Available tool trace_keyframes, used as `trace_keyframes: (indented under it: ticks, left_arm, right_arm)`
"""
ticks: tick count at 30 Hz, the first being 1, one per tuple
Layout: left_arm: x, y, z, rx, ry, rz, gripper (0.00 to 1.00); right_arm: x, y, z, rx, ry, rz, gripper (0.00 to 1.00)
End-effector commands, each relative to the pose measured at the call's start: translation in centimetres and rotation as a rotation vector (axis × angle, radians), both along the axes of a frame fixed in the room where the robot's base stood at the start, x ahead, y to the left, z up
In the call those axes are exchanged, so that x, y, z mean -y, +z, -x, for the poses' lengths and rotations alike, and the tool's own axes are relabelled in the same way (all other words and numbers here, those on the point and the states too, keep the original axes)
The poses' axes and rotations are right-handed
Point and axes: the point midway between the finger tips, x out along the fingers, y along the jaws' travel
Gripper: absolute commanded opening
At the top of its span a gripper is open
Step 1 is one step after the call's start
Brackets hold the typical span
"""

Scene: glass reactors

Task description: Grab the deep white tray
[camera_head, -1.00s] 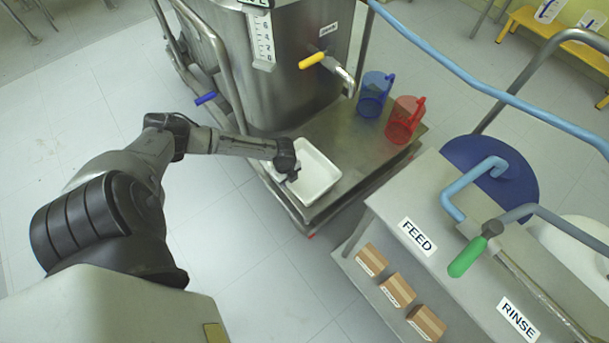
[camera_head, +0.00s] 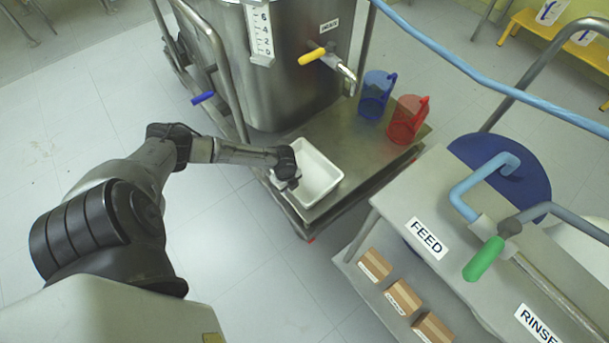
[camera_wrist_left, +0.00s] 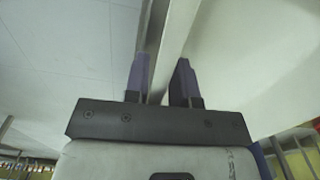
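The deep white tray (camera_head: 320,178) sits on the metal platform of the reactor cart, below the yellow-handled valve. It also shows large and close in the left wrist view (camera_wrist_left: 255,60). My left gripper (camera_head: 291,184) is at the tray's left wall. In the left wrist view my left gripper (camera_wrist_left: 160,80) has its two dark fingers apart, one on each side of the tray's rim. A gap shows between the fingers, and I cannot tell whether either touches the rim. My right gripper is not in view.
A blue jug (camera_head: 375,95) and a red jug (camera_head: 405,120) stand on the platform (camera_head: 345,132) right of the tray. The steel reactor (camera_head: 290,85) rises behind it. A bench with a FEED label (camera_head: 426,238) and small boxes (camera_head: 403,297) stands at right.

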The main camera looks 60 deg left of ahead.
Motion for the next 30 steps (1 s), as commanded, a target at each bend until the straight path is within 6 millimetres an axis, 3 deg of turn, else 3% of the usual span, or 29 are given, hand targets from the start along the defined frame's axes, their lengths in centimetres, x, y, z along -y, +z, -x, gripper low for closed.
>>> trace_keyframes:
  ticks: [7,23,30]
  left_arm:
    - [0.0,0.0,0.0,0.0,0.0,0.0,0.0]
    - [0.0,0.1,0.1,-0.002,0.0,-0.001,0.0]
    - [0.0,1.9,0.1,-0.002,0.0,-0.001,0.0]
  right_arm:
    - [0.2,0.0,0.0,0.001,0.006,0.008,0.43]
    - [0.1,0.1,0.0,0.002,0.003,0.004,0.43]
    - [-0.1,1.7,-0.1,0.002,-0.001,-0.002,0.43]
